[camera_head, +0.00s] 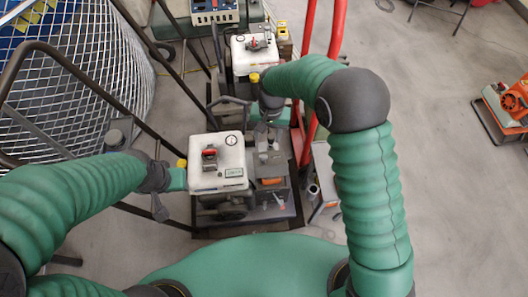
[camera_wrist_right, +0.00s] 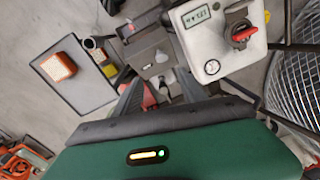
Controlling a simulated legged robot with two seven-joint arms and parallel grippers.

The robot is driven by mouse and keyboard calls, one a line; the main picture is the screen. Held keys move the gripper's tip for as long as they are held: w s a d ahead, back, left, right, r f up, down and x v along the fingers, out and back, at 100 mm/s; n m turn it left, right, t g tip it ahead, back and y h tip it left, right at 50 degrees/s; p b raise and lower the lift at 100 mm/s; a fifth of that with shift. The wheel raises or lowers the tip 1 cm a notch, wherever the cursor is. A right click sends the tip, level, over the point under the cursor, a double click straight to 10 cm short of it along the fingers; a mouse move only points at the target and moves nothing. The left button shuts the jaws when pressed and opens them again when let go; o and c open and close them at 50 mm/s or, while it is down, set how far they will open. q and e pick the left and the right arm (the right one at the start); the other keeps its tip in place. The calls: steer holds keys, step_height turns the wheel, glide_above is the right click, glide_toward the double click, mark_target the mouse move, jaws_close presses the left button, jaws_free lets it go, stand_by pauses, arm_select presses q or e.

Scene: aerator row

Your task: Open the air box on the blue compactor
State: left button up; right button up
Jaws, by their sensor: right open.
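The nearest machine has a white tank (camera_head: 218,178) with a red knob, and it also shows in the wrist view (camera_wrist_right: 205,42). A dark grey box-like part (camera_head: 272,168) sits right of the tank; it appears as a dark housing (camera_wrist_right: 150,48) in the wrist view. I cannot tell which part is the air box, and no clearly blue body shows on this machine. My right gripper (camera_head: 267,138) points down over the grey part; its open fingers (camera_wrist_right: 162,88) reach toward it. My left gripper (camera_head: 177,180) is beside the tank's left side, its fingers unclear.
A similar white-tanked machine (camera_head: 253,55) stands behind, near red rails (camera_head: 308,60). A blue-panelled unit (camera_head: 215,10) is at the back. A wire mesh cylinder (camera_head: 90,75) stands left. A dark tray (camera_wrist_right: 75,80) lies beside the machine.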

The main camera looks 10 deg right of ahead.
steer(key=b, duration=0.1)
glide_above(263, 156)
steer(key=f, duration=0.7)
steer(key=shift+s+f, duration=0.25)
steer(key=shift+f, duration=0.1)
step_height(263, 156, down, 7)
steer(key=shift+w+d+r+b, duration=0.1)
steer(key=shift+d+b, duration=0.05)
steer(key=shift+b, duration=0.7)
arm_select(q)
steer(key=f, duration=0.3)
steer(key=shift+a+f, duration=0.2)
steer(key=shift+a, duration=0.1)
steer(key=shift+a, duration=0.1)
arm_select(e)
steer(key=shift+a, duration=0.2)
steer(key=shift+c, duration=1.1)
steer(key=shift+d, duration=0.15)
jaws_close()
steer(key=shift+r, duration=0.1)
